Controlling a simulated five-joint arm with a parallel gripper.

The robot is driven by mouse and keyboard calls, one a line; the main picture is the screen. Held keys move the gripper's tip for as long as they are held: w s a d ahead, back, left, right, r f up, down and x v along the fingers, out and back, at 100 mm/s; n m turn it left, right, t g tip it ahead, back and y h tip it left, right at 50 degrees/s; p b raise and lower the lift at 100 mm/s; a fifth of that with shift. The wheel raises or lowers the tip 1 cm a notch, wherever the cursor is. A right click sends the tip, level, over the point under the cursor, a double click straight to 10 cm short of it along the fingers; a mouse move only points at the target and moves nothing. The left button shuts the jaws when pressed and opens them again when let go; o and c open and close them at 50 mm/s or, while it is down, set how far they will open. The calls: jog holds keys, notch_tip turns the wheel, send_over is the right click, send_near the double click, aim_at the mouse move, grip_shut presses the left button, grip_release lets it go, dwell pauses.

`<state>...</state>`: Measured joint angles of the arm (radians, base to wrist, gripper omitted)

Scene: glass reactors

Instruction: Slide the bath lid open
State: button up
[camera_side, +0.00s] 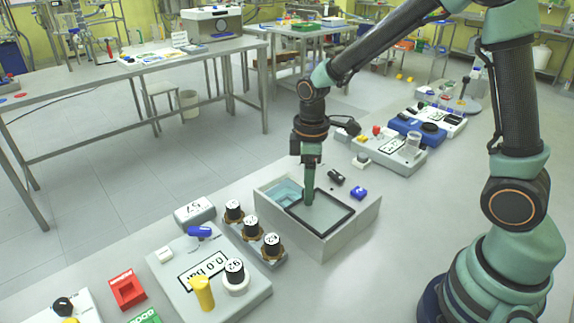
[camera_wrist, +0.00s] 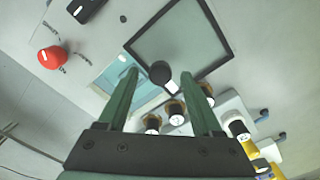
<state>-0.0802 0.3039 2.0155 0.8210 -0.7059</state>
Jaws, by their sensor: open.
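The bath (camera_side: 345,233) is a pale box in the middle of the bench in the side view. Its lid (camera_side: 325,213), a grey panel in a black frame, covers the right part of the top. Pale blue water (camera_side: 283,190) shows in the uncovered left part. The wrist view also shows the lid (camera_wrist: 190,35) and water (camera_wrist: 117,78). My gripper (camera_side: 308,200) points down over the lid's left part. In the wrist view my gripper (camera_wrist: 158,76) is open, with a dark round knob (camera_wrist: 160,71) seen between the fingertips. I cannot tell whether they touch it.
Several black-capped knobs (camera_side: 251,226) stand on a grey strip left of the bath. A grey panel with a yellow handle (camera_side: 202,292) is at front left. A black part (camera_side: 336,177) and a blue part (camera_side: 359,193) sit on the bath's back right. More devices (camera_side: 390,150) stand behind.

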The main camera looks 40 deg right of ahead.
notch_tip(320, 180, up, 12)
dwell(0.4)
jog(key=shift+f, duration=0.1)
notch_tip(320, 180, up, 3)
jog(key=m+t, duration=0.2)
jog(key=m, duration=0.2)
send_over(326, 207)
jog(key=s+m+t, duration=0.1)
jog(key=s+m, duration=0.1)
jog(key=s+d+m+t, duration=0.1)
jog(key=s+m+t, duration=0.1)
jog(key=s+m, duration=0.1)
jog(key=shift+d+t, duration=0.2)
jog(key=shift+t, duration=0.1)
